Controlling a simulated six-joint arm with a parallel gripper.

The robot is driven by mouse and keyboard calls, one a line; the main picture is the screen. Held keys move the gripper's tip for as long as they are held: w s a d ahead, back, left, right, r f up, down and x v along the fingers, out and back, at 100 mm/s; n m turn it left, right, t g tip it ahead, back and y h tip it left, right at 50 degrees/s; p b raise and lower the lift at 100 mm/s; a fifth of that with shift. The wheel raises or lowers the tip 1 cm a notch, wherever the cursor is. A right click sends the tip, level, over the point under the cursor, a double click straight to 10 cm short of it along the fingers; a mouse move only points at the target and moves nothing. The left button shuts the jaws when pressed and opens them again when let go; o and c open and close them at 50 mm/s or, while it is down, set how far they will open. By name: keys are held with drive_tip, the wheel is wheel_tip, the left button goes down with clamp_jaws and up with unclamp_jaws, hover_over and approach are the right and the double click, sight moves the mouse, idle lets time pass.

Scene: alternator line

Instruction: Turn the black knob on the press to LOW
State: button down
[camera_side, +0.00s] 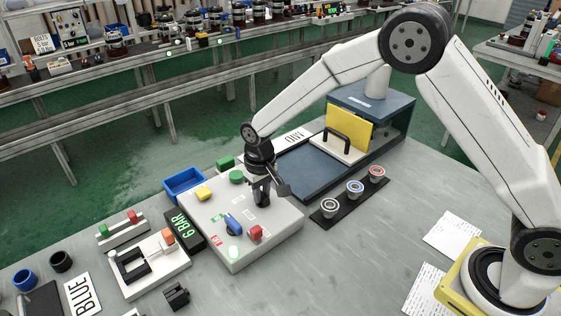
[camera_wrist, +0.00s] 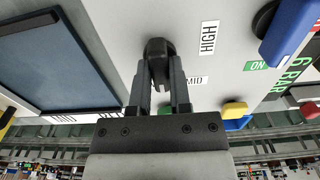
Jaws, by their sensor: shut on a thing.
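The black knob (camera_wrist: 158,47) stands on the light grey top of the press control box (camera_side: 265,245). My gripper (camera_wrist: 160,68) is shut on the knob, with one finger on each side of it in the wrist view. The HIGH label (camera_wrist: 209,38) is to the right of the knob, and the MID label (camera_wrist: 196,80) is to its lower right, partly covered by a finger. I see no LOW label in the wrist view. The knob's exact pointing direction is unclear.
On the box are a blue lever (camera_side: 233,222), a red button (camera_side: 256,232), a yellow knob (camera_side: 203,193) and a green button (camera_side: 236,176). A "6 BAR" display (camera_side: 183,228) stands left of it. The blue press (camera_side: 378,110) is behind, and a black strip (camera_side: 345,208) holds three round parts.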

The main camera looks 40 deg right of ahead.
sight(263, 193)
idle(0.3)
drive_tip(key=c, duration=0.6)
unclamp_jaws()
drive_tip(key=shift+o, duration=0.2)
drive_tip(key=shift+r, duration=0.15)
drive_tip(key=shift+r, duration=3.8)
drive_tip(key=shift+s+d, duration=0.1)
drive_tip(key=s+d+t, duration=0.1)
drive_tip(key=s+d, duration=0.5)
drive_tip(key=s, duration=0.4)
drive_tip(key=s+d+t, duration=0.1)
drive_tip(key=s+d, duration=0.5)
drive_tip(key=s, duration=0.4)
drive_tip(key=shift+d+f+t, duration=0.15)
drive_tip(key=shift+f+t, duration=0.15)
drive_tip(key=shift+f, duration=0.1)
